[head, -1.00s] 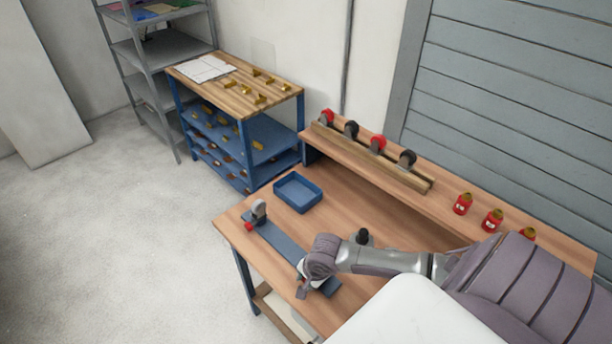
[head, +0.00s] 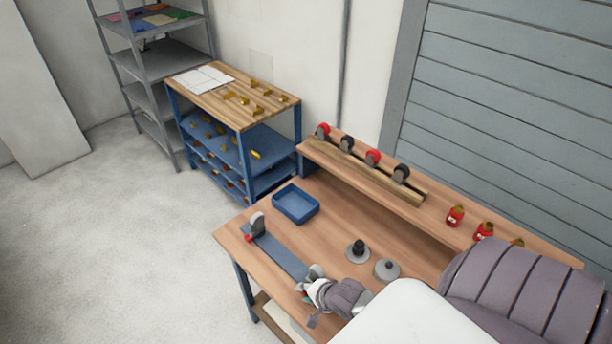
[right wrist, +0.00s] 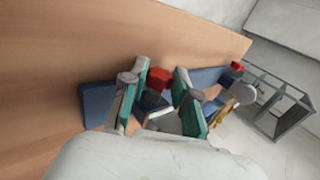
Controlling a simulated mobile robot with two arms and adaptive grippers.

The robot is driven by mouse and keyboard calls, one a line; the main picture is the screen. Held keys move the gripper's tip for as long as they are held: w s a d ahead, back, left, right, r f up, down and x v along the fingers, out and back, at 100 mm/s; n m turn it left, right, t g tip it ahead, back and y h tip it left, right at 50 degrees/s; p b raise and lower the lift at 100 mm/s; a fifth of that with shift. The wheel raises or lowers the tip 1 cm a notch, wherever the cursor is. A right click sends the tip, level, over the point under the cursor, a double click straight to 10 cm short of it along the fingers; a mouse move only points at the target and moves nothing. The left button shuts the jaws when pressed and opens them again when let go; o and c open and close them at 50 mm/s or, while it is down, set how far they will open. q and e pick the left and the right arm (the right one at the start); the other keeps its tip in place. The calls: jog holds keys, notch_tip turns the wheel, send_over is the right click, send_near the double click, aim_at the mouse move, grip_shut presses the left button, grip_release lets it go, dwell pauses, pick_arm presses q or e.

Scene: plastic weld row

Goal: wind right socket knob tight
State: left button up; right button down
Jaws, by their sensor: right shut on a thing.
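A long blue-grey fixture bar (head: 280,252) lies on the workbench, with a socket at each end. At its far left end a grey upright piece (head: 257,224) stands beside a red knob (head: 248,238); this knob also shows in the right wrist view (right wrist: 237,66). My right gripper (head: 308,290) is at the bar's near right end and hides most of that socket in the head view. In the right wrist view the right socket's red knob (right wrist: 160,77) sits between the green-padded fingers (right wrist: 161,88), which are shut on it. My left gripper is out of view.
A blue tray (head: 296,205) stands behind the bar. Two round grey-based parts (head: 358,252) (head: 387,269) stand right of it. The raised shelf holds a wooden rack (head: 415,190) of red and black wheels and several red bottles (head: 455,216). A blue shelf cart (head: 245,140) stands beyond.

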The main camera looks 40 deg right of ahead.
jog(key=shift+s+f, duration=0.1)
jog(key=c, duration=0.9)
grip_release()
jog(key=shift+o, duration=0.2)
jog(key=v, duration=1.2)
